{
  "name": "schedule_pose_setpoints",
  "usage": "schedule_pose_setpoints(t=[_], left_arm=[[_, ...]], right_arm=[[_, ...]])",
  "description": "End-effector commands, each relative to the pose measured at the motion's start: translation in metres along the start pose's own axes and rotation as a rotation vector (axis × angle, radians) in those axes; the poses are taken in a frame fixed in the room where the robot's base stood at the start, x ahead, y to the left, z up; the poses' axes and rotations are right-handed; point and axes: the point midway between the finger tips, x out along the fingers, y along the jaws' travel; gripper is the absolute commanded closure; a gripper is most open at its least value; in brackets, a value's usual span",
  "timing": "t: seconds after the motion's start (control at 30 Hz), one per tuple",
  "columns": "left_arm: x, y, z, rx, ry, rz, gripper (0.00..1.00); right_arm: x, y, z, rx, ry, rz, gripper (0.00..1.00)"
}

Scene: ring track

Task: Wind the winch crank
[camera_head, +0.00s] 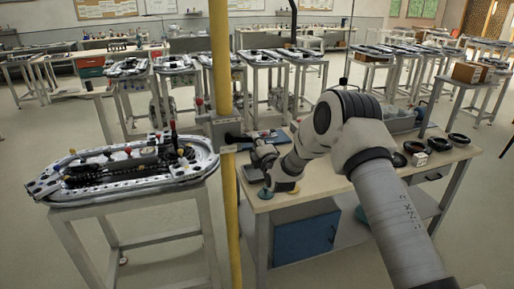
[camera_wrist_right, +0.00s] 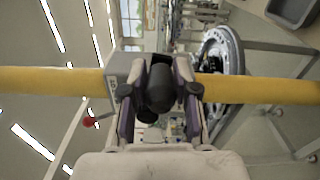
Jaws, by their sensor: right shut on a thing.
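The winch is a grey box (camera_head: 224,130) mounted on a yellow upright post (camera_head: 220,60). Its grey housing (camera_wrist_right: 117,66) also shows behind my fingers in the right wrist view. The crank's dark grip (camera_wrist_right: 160,88) lies between the two fingers of my right gripper (camera_wrist_right: 160,98), which is shut on it. In the head view my right gripper (camera_head: 240,139) is at the right side of the winch box, and the crank arm is mostly hidden by the gripper. My left gripper is not in view.
A ring track (camera_head: 115,192) with several parts stands on a table left of the post. A workbench (camera_head: 375,175) lies under my right arm, with dark rings (camera_head: 414,147), a white cube (camera_head: 420,159) and a blue cabinet (camera_head: 306,238). Open floor lies left.

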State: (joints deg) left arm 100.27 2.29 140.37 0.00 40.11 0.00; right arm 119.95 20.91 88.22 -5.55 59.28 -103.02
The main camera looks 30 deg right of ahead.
Motion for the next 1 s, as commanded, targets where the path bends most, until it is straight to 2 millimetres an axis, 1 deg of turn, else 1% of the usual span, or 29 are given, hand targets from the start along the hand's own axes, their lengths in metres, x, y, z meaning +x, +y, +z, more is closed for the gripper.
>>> schedule_pose_setpoints(t=[0.03, 0.17, 0.47, 0.97, 1.0], left_arm=[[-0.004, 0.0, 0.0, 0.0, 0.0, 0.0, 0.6], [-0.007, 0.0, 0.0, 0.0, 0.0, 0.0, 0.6], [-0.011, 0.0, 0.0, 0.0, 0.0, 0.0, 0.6], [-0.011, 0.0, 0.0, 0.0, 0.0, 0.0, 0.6], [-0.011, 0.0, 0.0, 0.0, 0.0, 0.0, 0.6]], right_arm=[[-0.001, 0.003, -0.001, -0.038, 0.004, -0.006, 1.0], [-0.001, 0.009, 0.001, -0.123, 0.004, -0.006, 1.0], [-0.001, 0.018, 0.001, -0.118, 0.004, -0.004, 1.0], [-0.001, 0.02, 0.001, -0.117, 0.004, -0.001, 1.0], [0.0, 0.02, 0.001, -0.116, 0.004, -0.001, 0.59]])
